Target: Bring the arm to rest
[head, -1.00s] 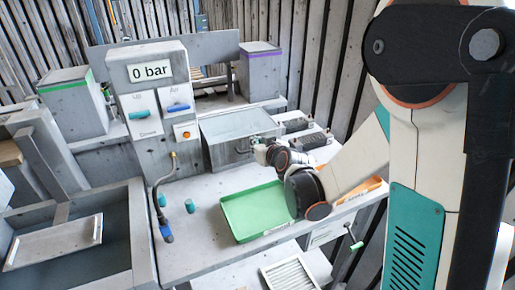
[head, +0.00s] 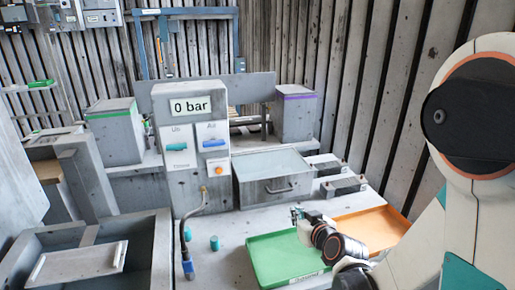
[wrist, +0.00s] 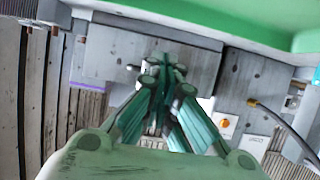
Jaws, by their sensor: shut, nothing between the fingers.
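My gripper (head: 297,213) is in the head view above the bench, just over the back edge of the green tray (head: 262,262). It is small and partly turned away there. In the wrist view my gripper (wrist: 162,64) shows its teal fingers drawn together at the tips, with nothing held. The arm comes in from the right side of the head view, bent, with the wrist low over the green tray. The tray looks empty where it shows; part of it is hidden behind my wrist.
An orange tray (head: 370,228) lies right of the green one. A grey drawer box (head: 262,185) stands behind. A panel post (head: 165,105) reading "0 bar" stands left of it, with a hose (head: 183,235). A grey basin (head: 140,235) is at left.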

